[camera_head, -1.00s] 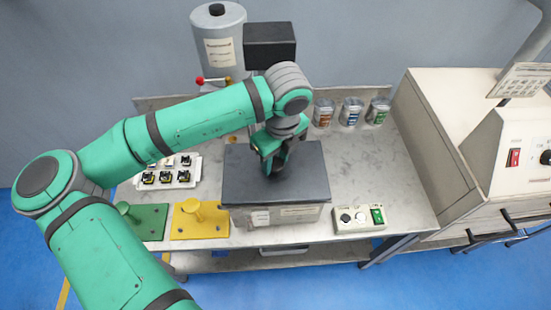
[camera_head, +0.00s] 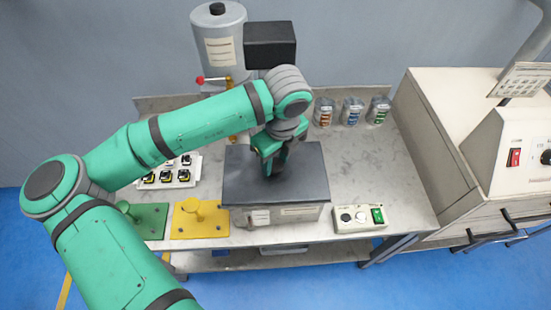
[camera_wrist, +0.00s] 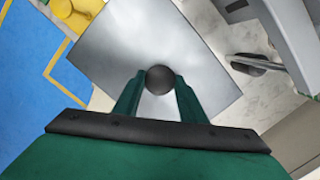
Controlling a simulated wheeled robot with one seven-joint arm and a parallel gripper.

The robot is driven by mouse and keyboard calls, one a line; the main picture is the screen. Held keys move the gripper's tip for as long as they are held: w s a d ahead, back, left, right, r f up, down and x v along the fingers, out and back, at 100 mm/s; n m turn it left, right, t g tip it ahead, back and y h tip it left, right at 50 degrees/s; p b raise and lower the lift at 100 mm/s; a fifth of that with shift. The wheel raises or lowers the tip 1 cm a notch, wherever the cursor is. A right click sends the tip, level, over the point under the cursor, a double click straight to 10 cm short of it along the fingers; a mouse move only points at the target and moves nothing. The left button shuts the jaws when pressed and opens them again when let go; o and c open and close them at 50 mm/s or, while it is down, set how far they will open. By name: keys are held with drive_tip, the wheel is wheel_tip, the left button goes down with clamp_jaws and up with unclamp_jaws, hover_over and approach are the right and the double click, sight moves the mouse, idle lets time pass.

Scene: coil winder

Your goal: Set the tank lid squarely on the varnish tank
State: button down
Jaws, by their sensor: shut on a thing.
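The dark grey tank lid (camera_head: 305,180) lies over the top of the pale varnish tank (camera_head: 290,216) in the head view. Its edges look roughly in line with the tank's walls; whether it rests on the rim all round I cannot tell. My gripper (camera_head: 275,167) is above the middle of the lid. In the wrist view my gripper (camera_wrist: 155,88) has its two green fingers shut on the lid's round dark knob (camera_wrist: 160,79), and the lid's flat plate (camera_wrist: 195,48) spreads out beyond. The tank's inside is hidden.
A control box (camera_head: 360,218) with a green switch stands right of the tank. A yellow fixture (camera_head: 200,222) and a green fixture (camera_head: 148,222) stand left, with a white parts tray (camera_head: 184,180) behind. Several cans (camera_head: 352,111) stand at the back right.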

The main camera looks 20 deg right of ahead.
drive_tip(key=shift+f, duration=0.4)
drive_tip(key=c, duration=1)
unclamp_jaws()
drive_tip(key=shift+f, duration=0.1)
drive_tip(key=shift+c, duration=0.2)
wheel_tip(320, 180, up, 11)
drive_tip(key=s, duration=0.1)
drive_tip(key=shift+d+f, duration=0.15)
drive_tip(key=shift+d, duration=0.1)
